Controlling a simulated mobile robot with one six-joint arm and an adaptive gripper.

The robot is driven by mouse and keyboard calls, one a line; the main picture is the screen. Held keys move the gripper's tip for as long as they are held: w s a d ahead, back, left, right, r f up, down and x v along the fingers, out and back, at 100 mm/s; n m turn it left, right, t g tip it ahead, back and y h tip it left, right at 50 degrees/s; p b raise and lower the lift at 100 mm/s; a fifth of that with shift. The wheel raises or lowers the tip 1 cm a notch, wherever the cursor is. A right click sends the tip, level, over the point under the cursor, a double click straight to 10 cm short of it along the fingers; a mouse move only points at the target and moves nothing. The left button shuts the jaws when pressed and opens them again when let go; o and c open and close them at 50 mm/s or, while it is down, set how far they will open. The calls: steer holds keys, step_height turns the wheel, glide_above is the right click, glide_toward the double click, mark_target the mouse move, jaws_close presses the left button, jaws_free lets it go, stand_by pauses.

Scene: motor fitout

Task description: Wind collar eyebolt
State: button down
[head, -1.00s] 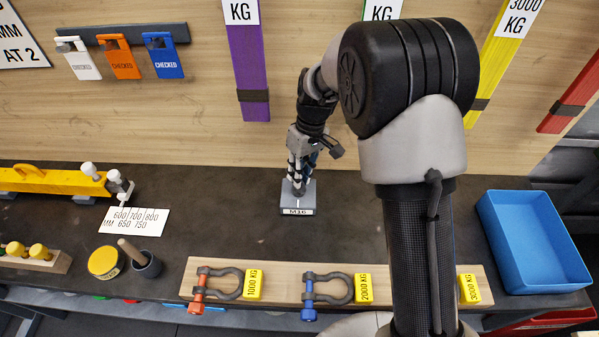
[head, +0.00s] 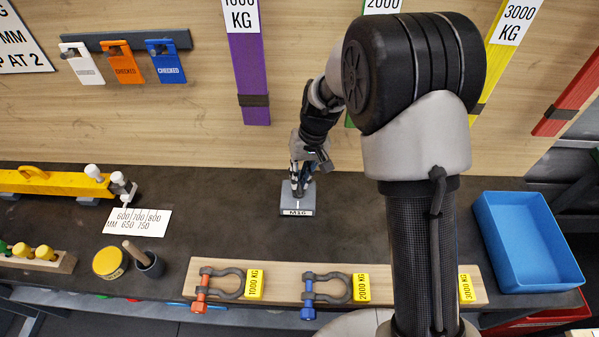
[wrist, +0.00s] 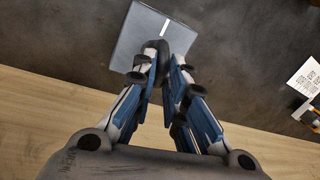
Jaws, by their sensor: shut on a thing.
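A grey square block (head: 297,200) with an "M16" label stands on the dark bench. It also shows in the wrist view (wrist: 127,44). My gripper (head: 300,183) points down over the block. In the wrist view my gripper (wrist: 166,62) has its blue and grey fingers close together at the tips. They are shut on the dark, rounded eyebolt (wrist: 156,49), which stands over the block's edge in that view. The eyebolt's shank and its meeting with the block are hidden, so I cannot tell how deep it sits.
A wooden board (head: 391,286) with shackles lies along the front edge. A blue tray (head: 531,243) stands at the right. A yellow beam (head: 52,184), a yellow tin (head: 109,262) and a dark pot (head: 149,267) are at the left. The bench around the block is clear.

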steer(key=shift+m+t+p, duration=0.3)
steer(key=shift+m+p, duration=0.2)
steer(key=shift+m, duration=1.1)
steer(key=c, duration=1.6)
jaws_free()
steer(key=shift+r, duration=0.1)
step_height(320, 180, up, 12)
steer(key=d, duration=0.2)
steer(key=shift+s+d, duration=0.2)
